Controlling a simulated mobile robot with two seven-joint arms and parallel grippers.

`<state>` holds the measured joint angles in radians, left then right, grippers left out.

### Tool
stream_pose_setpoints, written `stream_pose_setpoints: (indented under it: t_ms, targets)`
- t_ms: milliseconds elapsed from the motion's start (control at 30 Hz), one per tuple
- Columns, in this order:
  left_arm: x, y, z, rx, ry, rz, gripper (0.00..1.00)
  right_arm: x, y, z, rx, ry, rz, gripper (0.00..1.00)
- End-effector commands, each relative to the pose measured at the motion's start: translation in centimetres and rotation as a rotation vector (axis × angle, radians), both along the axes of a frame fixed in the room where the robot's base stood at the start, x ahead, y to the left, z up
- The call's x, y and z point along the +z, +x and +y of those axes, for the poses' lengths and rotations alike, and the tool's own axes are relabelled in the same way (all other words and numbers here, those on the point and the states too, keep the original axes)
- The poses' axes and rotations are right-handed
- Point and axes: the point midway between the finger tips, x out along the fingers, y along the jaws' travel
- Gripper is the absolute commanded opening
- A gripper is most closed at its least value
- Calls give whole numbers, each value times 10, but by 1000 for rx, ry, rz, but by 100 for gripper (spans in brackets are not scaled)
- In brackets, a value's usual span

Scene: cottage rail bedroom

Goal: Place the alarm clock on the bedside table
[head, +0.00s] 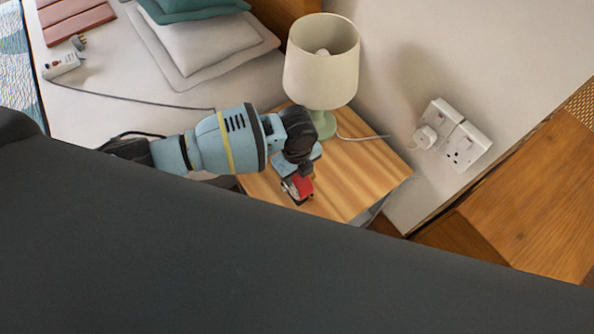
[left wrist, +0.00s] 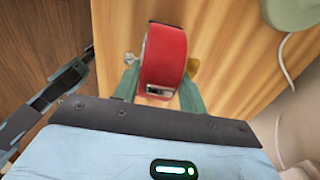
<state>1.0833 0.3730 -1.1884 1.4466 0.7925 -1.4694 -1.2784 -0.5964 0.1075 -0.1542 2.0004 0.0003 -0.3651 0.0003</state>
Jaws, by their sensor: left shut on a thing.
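The red alarm clock (head: 299,187) is at the front part of the wooden bedside table (head: 345,185). In the left wrist view the clock (left wrist: 164,55) sits between the two fingers of my left gripper (left wrist: 162,88), which is shut on it. In the head view my left gripper (head: 297,178) reaches over the table from the left and partly hides the clock. The clock is over the tabletop, very low or touching; I cannot tell which.
A lamp with a cream shade (head: 321,68) and green base stands at the back of the table. Its cord runs toward a wall socket (head: 462,147). The bed (head: 130,70) is at left. Bare tabletop lies right of the clock.

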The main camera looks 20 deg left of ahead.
Motion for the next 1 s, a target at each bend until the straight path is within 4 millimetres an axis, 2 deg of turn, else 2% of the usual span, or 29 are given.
stream_pose_setpoints:
  t_ms: [233,267,433,767,867,1000]
  targets:
    - [-2,1,-1,0,-2,-2,0,-1,-1,0,0,0,2,36]
    - [-3,0,0,0,0,0,43,-1,-1,0,0,0,2,36]
    - [-2,0,0,0,0,0,63,-1,-1,0,0,-1,3,36]
    - [1,0,0,0,0,-1,63,0,-3,0,2,-1,5,36]
    - [10,1,0,0,0,-2,63,2,-2,0,2,-1,1,36]
    - [36,1,0,-2,-2,-6,63,8,2,-1,2,-1,-11,36]
